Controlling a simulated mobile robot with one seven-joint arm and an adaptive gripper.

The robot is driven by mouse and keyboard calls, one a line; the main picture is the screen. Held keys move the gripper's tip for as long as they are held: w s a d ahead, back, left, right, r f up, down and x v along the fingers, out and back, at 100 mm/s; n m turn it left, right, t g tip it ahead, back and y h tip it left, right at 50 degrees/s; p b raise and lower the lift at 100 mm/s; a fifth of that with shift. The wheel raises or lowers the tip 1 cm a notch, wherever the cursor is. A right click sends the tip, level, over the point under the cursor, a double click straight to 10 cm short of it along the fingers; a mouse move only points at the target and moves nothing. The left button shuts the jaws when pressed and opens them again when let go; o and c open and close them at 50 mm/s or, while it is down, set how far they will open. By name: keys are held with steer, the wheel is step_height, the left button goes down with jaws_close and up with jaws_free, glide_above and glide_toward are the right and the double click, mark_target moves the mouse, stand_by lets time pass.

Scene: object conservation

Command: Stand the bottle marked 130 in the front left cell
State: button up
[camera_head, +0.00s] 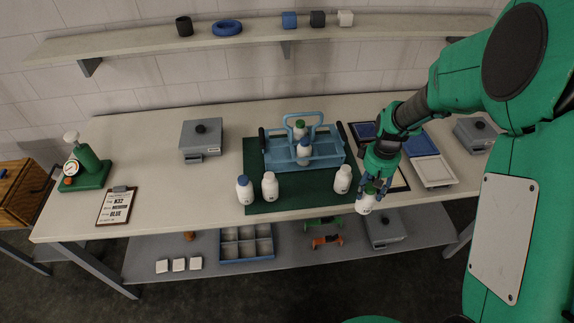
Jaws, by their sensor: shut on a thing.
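My gripper (376,186) is shut on a white bottle with a green cap (365,206), in front of the mat's right part. The dark mark on this bottle is too small to read. The light blue caddy (330,156) with an arched handle stands on the green mat. The front left part of the caddy looks empty. A blue-capped bottle (244,190), a white-capped bottle (269,187) and another white bottle (343,180) stand on the mat before the caddy.
The green mat (255,160) lies on a long pale table (140,135). A grey box (202,140), a clipboard (116,206) and a green press (85,168) are left. Trays (433,172) lie right. A shelf (250,37) runs above; a lower shelf holds a divided bin (247,243).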

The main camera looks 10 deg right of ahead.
steer(key=w+a+r+m, duration=0.3)
steer(key=w+a+r, duration=0.1)
steer(key=w+a, duration=0.35)
step_height(320, 180, up, 10)
steer(key=f+n+p, duration=0.1)
steer(key=n+p, duration=0.2)
steer(key=n, duration=0.1)
glide_above(281, 144)
steer(key=s, duration=0.6)
steer(key=shift+w+a+r, duration=0.25)
steer(key=shift+a, duration=0.05)
step_height(281, 144, down, 14)
steer(key=shift+p, duration=0.4)
steer(key=shift+f, duration=0.2)
steer(key=shift+f, duration=1.8)
